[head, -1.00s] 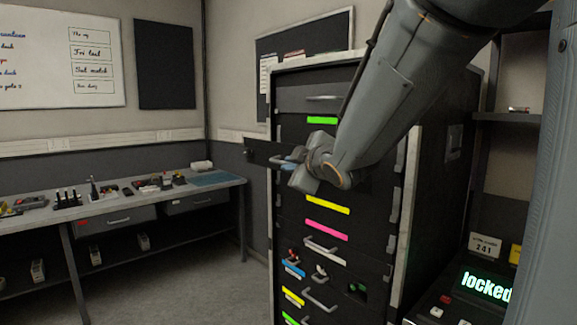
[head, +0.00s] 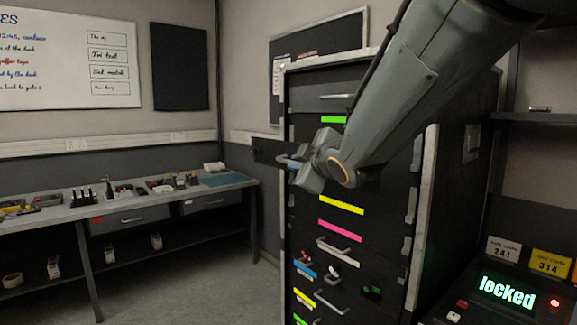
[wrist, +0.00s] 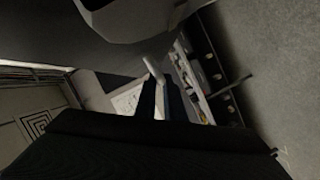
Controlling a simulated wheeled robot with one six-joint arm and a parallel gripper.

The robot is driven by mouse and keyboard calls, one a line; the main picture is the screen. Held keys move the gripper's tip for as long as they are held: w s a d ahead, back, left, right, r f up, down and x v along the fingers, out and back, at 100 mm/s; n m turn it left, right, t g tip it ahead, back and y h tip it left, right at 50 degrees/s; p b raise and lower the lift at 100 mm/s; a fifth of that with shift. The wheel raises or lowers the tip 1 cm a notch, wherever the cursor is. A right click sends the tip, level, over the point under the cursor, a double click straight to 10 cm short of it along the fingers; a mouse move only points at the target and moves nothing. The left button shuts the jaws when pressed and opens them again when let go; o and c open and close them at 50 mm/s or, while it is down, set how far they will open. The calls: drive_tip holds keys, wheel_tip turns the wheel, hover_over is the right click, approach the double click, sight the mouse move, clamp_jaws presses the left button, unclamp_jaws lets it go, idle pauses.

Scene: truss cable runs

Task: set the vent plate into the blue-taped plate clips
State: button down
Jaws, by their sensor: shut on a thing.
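My gripper (head: 296,163) is in front of the upper part of the tall black rack, shut on a pale handle. The handle belongs to a dark flat plate, which I take to be the vent plate (head: 268,151); it sticks out left of the gripper. In the wrist view the plate (wrist: 140,150) fills the bottom as a broad black panel, with the gripper fingers (wrist: 158,98) at the handle. A blue tape strip (head: 306,271) marks a bay low on the rack, below the gripper. Small fittings show beside it, but the clips are too small to make out.
The black rack (head: 430,230) has a pale metal edge and yellow (head: 341,205), pink (head: 340,230) and green tape strips with protruding handles. A console reading "locked" (head: 507,291) stands at the right. A workbench (head: 130,200) with tools runs along the left; open floor lies between.

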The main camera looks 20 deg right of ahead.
drive_tip(key=shift+s+a+b, duration=0.25)
drive_tip(key=shift+a+b, duration=0.25)
drive_tip(key=shift+a, duration=0.2)
drive_tip(key=shift+s+a+b, duration=0.3)
drive_tip(key=shift+a+b, duration=0.15)
drive_tip(key=shift+a, duration=0.3)
drive_tip(key=shift+s+a+b, duration=0.25)
drive_tip(key=shift+a+b, duration=0.25)
drive_tip(key=shift+a, duration=0.2)
drive_tip(key=shift+m+p, duration=0.4)
drive_tip(key=shift+p, duration=0.95)
drive_tip(key=shift+w+d+r+p, duration=0.1)
drive_tip(key=shift+d+r+p, duration=0.1)
drive_tip(key=shift+r+p, duration=0.15)
drive_tip(key=shift+f+b, duration=0.15)
drive_tip(key=shift+b, duration=0.55)
idle(1.2)
